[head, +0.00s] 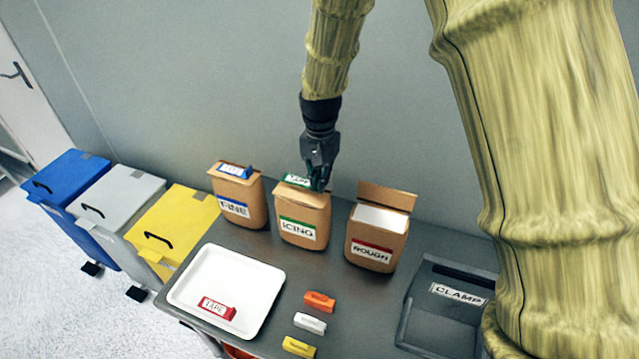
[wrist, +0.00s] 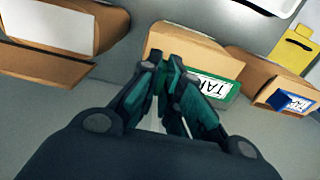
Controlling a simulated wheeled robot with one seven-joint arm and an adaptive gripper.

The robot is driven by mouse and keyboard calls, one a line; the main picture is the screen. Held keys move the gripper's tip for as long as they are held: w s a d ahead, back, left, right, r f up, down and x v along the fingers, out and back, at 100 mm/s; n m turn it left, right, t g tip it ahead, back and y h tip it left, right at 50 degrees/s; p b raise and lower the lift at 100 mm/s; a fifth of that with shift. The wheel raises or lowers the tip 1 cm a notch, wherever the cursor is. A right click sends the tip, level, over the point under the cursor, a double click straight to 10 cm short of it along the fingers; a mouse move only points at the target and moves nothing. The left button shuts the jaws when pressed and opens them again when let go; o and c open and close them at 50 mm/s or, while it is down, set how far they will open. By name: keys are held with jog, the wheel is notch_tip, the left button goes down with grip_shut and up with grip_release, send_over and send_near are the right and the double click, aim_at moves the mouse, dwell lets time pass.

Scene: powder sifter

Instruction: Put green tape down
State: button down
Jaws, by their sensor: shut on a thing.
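The green tape (head: 297,181) lies against the top of the middle box (head: 304,217), which is labelled ICING. Its white TAPE label shows beside the fingers, and it also shows in the wrist view (wrist: 222,90). My gripper (head: 319,184) points down at the top of this box and is shut on the green tape. In the wrist view my gripper's fingers (wrist: 168,72) are close together over the box's top edge and hide part of the tape.
The FINE box (head: 238,197) with blue tape (head: 237,170) stands left. The open ROUGH box (head: 376,233) stands right. A white tray (head: 255,305) holds red tape (head: 217,308). Orange (head: 319,301), white (head: 310,322) and yellow (head: 299,347) clips and a CLAMP case (head: 440,318) are in front.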

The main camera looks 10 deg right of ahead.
jog(key=shift+s+f+p, duration=0.1)
jog(key=shift+f+p, duration=0.1)
jog(key=shift+p, duration=0.15)
notch_tip(320, 180, down, 2)
jog(key=shift+f+p, duration=0.25)
jog(key=shift+p, duration=0.5)
jog(key=shift+f, duration=0.2)
jog(key=shift+f, duration=0.1)
jog(key=c, duration=1.6)
grip_release()
jog(key=shift+r+b, duration=2.45)
jog(key=shift+r, duration=3.65)
